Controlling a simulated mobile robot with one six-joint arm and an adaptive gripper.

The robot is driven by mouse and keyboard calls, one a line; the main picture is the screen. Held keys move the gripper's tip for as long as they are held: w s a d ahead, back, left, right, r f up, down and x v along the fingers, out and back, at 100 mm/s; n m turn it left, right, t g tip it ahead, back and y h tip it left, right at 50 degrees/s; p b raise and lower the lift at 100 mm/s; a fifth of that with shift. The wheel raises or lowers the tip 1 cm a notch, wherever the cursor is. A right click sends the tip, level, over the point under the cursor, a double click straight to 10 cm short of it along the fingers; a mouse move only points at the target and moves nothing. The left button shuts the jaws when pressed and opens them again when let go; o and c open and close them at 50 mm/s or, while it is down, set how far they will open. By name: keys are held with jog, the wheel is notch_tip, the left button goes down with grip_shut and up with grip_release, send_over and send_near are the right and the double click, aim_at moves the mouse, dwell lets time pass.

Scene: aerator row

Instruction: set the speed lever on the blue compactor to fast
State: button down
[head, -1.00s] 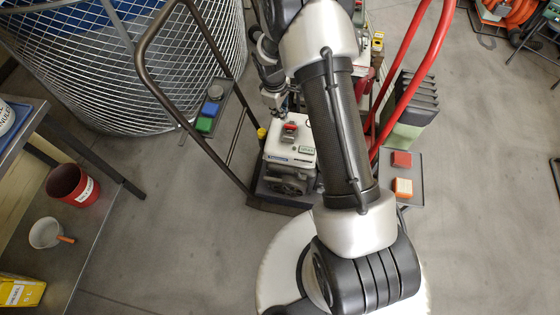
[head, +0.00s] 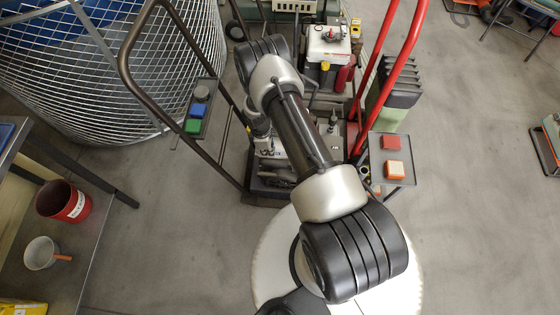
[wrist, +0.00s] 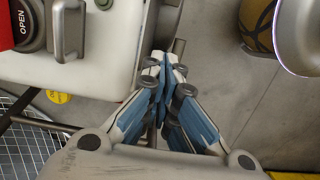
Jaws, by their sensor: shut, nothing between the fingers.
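My gripper (wrist: 165,62) is shut and empty in the wrist view, its blue-padded fingers together beside a pale machine body (wrist: 90,75). That body carries a dark round knob marked OPEN (wrist: 28,20) and a grey metal handle (wrist: 68,30), both left of the fingers. A thin metal rod (wrist: 179,47) shows right by the fingertips; I cannot tell whether they touch it. In the head view a brown-handled machine (head: 268,188) stands under my arm, which hides much of it and my gripper. I cannot pick out the blue compactor or its speed lever for sure.
A machine with a white-and-red top (head: 328,42) and red handlebars (head: 412,55) stand behind and right. A tray with red and orange blocks (head: 405,165) is at right, a tray of coloured blocks (head: 205,88) at left. A wire-mesh basket (head: 120,90) fills the upper left.

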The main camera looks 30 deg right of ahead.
jog(key=f+b, duration=0.1)
jog(key=f, duration=0.2)
jog(key=f+b, duration=0.1)
jog(key=f, duration=0.2)
jog(key=d+f+b, duration=0.1)
jog(key=f+b, duration=0.1)
jog(key=f, duration=0.1)
jog(key=shift+s+f, duration=0.35)
jog(key=shift+s+d+f, duration=0.1)
jog(key=shift+d+f, duration=0.1)
jog(key=shift+s+d+r, duration=0.45)
jog(key=shift+d+r, duration=0.05)
jog(key=shift+d, duration=0.15)
jog(key=shift+s+d+r, duration=0.45)
jog(key=shift+d+r, duration=0.05)
jog(key=shift+d, duration=0.1)
jog(key=shift+s+d+r, duration=0.1)
